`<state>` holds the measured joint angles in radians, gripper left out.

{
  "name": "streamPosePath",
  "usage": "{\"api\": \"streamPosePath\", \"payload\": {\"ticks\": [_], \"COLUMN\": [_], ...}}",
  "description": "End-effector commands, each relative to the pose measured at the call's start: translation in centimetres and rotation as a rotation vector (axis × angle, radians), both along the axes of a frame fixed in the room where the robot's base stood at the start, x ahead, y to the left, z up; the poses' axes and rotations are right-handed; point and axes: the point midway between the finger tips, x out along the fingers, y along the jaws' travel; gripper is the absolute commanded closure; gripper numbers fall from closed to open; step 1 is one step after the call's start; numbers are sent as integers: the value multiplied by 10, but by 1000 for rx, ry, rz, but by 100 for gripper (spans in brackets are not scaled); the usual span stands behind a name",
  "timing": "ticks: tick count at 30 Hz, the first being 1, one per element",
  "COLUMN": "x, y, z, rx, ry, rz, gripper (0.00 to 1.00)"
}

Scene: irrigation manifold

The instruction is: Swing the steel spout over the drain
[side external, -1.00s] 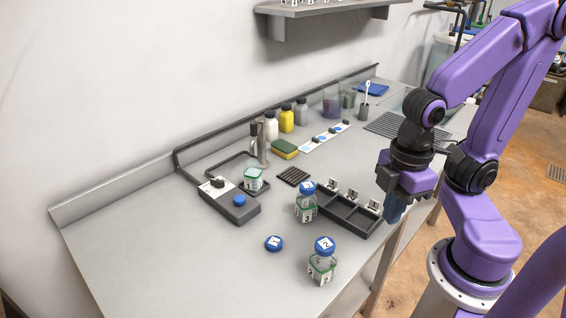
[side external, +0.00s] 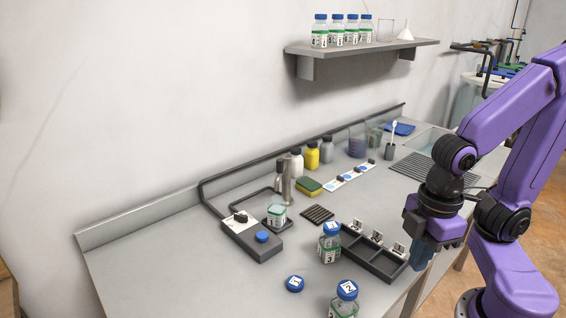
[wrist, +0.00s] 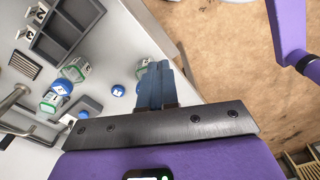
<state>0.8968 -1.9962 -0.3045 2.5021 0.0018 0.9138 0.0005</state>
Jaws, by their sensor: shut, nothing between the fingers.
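The steel spout (side external: 287,182) stands as an upright metal post at the back of the counter. Its outlet end is at an open bottle with a green-edged label (side external: 277,214), on a small dark base. The spout also shows as a bent metal pipe in the wrist view (wrist: 14,100). A small dark slatted grate (side external: 317,213), apparently the drain, lies flat to the right of that bottle; it also shows in the wrist view (wrist: 24,64). My gripper (side external: 422,258) is shut and empty, pointing down by the counter's front edge, well right of the spout.
A dark compartment tray (side external: 378,262) with number cards lies between my gripper and the grate. Capped bottles 3 (side external: 329,245) and 2 (side external: 345,300) and a loose blue cap (side external: 295,284) stand in front. A control box (side external: 252,240) lies left of the spout.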

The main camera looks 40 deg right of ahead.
Motion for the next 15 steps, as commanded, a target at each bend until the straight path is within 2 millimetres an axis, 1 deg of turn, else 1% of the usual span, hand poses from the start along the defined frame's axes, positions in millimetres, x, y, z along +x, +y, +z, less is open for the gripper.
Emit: {"api": "streamPosePath", "payload": {"ticks": [9, 11, 12, 13, 14, 15], "x": [0, 0, 2, 4, 7, 12], "y": [0, 0, 1, 3, 5, 9], "z": [0, 0, 1, 2, 4, 7], "rx": [0, 0, 0, 2, 3, 6], "ry": [0, 0, 1, 1, 3, 6], "rz": [0, -1, -2, -3, -6, -10], "gripper": [100, 80, 67, 58, 51, 51]}}
